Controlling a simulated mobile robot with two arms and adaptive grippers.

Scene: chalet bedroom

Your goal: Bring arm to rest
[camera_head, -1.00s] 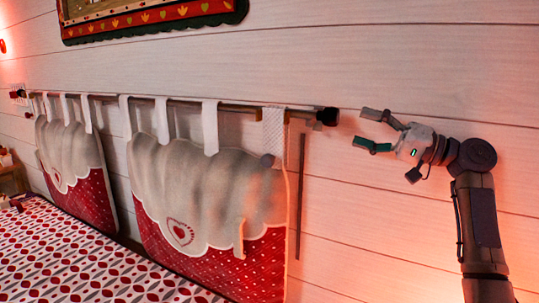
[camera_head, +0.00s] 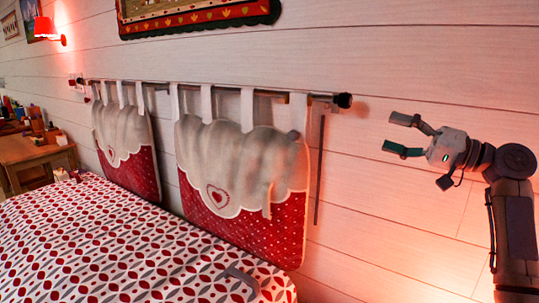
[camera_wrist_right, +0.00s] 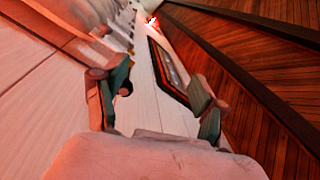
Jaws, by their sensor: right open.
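My right gripper (camera_head: 389,132) shows in the head view at the right, in front of the pale plank wall. Its two grey-green fingers are spread and point left, with nothing between them. It is apart from the black end knob (camera_head: 343,100) of the cushion rod, to the right of it and slightly lower. My right arm rises from the bottom right corner and bends at the top. In the right wrist view the gripper (camera_wrist_right: 160,86) also has its fingers apart and empty, with the wall beyond. My left gripper is not in view.
Two red-and-grey cushions (camera_head: 287,230) (camera_head: 143,172) hang from a rod (camera_head: 220,89) above a patterned bed (camera_head: 130,245). A small grey bar (camera_head: 241,278) lies at the bed's edge. A wooden bedside table (camera_head: 30,160) and red lamp (camera_head: 44,27) are far left. The wall around the gripper is clear.

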